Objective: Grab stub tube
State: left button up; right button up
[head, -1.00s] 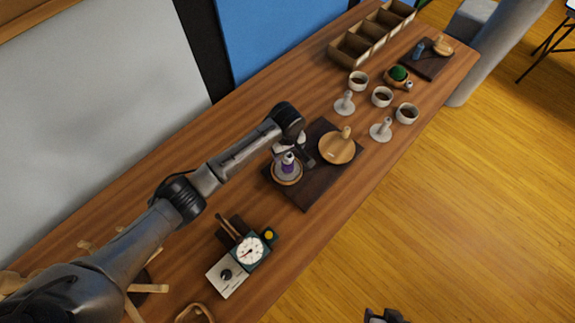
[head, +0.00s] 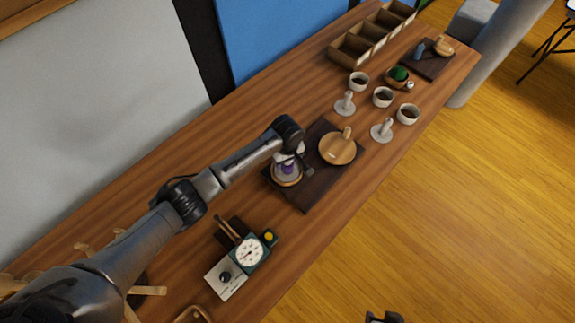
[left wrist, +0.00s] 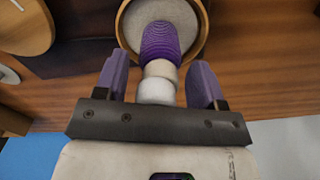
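The stub tube is purple and ridged with a pale, stepped upper part. It stands in a round wooden dish (head: 287,183) on a dark board (head: 308,197). In the left wrist view the tube (left wrist: 160,42) points toward me, with the dish rim (left wrist: 204,22) around its base. My left gripper (left wrist: 160,80) is open, its purple fingers on either side of the tube's pale part, with a gap on each side. In the head view the gripper (head: 291,158) partly hides the tube (head: 288,169). A dark piece at the bottom edge seems to be my right gripper (head: 385,318); its fingers are unclear.
A wooden lidded dish (head: 338,149) with a knob sits close by on the same board. A dial scale (head: 249,253) stands nearer me. White cups (head: 383,97), pale knobbed stands (head: 382,131) and a wooden divided tray (head: 352,48) are farther off.

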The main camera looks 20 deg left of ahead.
pick_arm(q)
jog(key=c, duration=0.8)
jog(key=shift+o, duration=0.2)
jog(key=shift+r, duration=0.15)
